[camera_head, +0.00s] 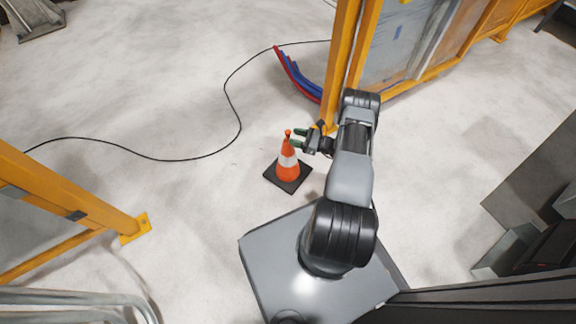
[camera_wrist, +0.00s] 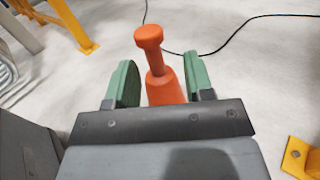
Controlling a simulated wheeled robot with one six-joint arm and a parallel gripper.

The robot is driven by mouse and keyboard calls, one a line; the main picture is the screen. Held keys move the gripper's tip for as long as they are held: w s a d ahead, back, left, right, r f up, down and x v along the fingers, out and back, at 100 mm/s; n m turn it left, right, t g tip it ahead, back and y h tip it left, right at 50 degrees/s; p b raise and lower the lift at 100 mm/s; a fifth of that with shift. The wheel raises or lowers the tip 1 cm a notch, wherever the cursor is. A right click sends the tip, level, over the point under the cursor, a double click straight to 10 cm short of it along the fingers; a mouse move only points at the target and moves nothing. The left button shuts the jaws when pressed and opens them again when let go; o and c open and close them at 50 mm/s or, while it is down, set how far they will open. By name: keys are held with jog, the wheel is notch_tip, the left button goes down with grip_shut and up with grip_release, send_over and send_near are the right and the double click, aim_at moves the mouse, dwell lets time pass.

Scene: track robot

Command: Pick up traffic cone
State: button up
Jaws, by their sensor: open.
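An orange traffic cone (camera_head: 287,168) with a white band and a black square base stands upright on the floor, just in front of my base in the head view. Its orange top (camera_wrist: 153,60) rises between and beyond my fingers in the wrist view, ending in a knob. My gripper (camera_head: 299,139) has green fingers and is open at the height of the cone's upper part. In the wrist view my gripper (camera_wrist: 162,83) has one finger on each side of the cone, with a gap visible on both sides. The cone's base is hidden there.
A thin black cable (camera_head: 238,110) curves across the floor behind the cone. Red and blue hoses (camera_head: 297,77) lie beside a yellow-framed fence (camera_head: 341,65) behind my arm. A yellow post foot (camera_head: 135,228) stands at the left. The floor around the cone is clear.

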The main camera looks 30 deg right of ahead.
aim_at(286, 139)
jog(key=x, duration=0.1)
jog(key=b+x, duration=0.1)
jog(key=x, duration=0.2)
jog(key=shift+s+a+f+b, duration=0.15)
jog(key=shift+a+f+b, duration=0.1)
jog(key=shift+a+b, duration=0.1)
jog(key=shift+w+a+r, duration=0.1)
jog(key=shift+w+a, duration=0.2)
jog(key=shift+w, duration=0.05)
jog(key=shift+c, duration=0.2)
grip_shut()
dwell(0.7)
